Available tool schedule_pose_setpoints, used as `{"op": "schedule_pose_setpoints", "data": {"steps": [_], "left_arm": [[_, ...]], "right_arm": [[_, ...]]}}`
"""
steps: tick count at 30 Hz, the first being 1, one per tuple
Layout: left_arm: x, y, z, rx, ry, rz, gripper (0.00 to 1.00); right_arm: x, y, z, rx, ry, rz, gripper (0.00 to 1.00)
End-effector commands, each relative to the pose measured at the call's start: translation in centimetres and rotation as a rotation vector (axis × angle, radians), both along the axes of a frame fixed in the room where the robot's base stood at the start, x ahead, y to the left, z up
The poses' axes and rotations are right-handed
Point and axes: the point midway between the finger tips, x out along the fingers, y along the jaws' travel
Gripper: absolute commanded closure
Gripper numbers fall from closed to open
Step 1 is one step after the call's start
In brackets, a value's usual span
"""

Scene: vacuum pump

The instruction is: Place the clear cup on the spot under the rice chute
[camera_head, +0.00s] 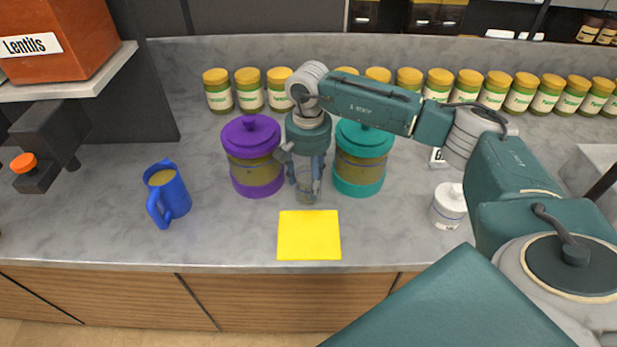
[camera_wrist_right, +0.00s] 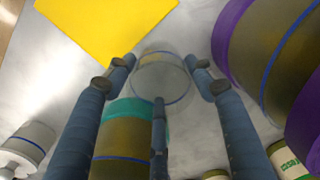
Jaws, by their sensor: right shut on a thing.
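The clear cup (camera_head: 306,191) is upright between the fingers of my right gripper (camera_head: 307,178), in the gap between the purple-lidded and teal-lidded jars. In the right wrist view the fingers close around the clear cup (camera_wrist_right: 160,82), which has a thin blue line near its rim. I cannot tell whether the cup's base touches the counter. A dispenser labelled Lentils (camera_head: 50,42) is at the upper left, with an orange-tipped dark part (camera_head: 30,165) below its shelf. No rice label or rice chute can be made out. My left gripper is not in view.
The purple-lidded jar (camera_head: 256,180) and teal-lidded jar (camera_head: 358,178) stand close on either side of the cup. A yellow square (camera_head: 309,236) lies in front. A blue jug (camera_head: 170,192) stands left, a white jar (camera_head: 448,207) right. Several yellow-lidded jars line the back.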

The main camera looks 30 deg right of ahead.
Motion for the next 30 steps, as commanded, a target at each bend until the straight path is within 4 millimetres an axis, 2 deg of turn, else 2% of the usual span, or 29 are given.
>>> {"op": "schedule_pose_setpoints", "data": {"steps": [2,3,6,12,17,19,23,30], "left_arm": [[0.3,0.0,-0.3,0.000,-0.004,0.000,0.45],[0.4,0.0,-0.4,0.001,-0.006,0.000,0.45],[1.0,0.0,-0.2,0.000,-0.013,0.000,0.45],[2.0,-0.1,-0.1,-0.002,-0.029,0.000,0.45],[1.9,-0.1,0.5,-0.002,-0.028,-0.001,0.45],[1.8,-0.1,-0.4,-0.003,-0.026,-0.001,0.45],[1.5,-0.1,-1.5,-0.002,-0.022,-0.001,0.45],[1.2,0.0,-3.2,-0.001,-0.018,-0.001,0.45]], "right_arm": [[0.0,0.0,-0.3,0.000,0.000,0.000,0.71],[0.0,0.0,-0.3,0.000,0.000,0.000,0.44],[0.0,0.0,-0.2,0.000,0.000,0.000,0.27],[0.0,0.0,-0.2,0.000,0.000,0.000,0.27],[0.0,0.0,0.4,0.000,0.000,0.000,0.27],[0.1,0.0,0.7,0.001,-0.004,-0.001,0.27],[0.2,0.0,3.0,0.001,-0.006,0.000,0.27],[0.2,0.0,8.2,0.001,-0.006,0.000,0.27]]}}
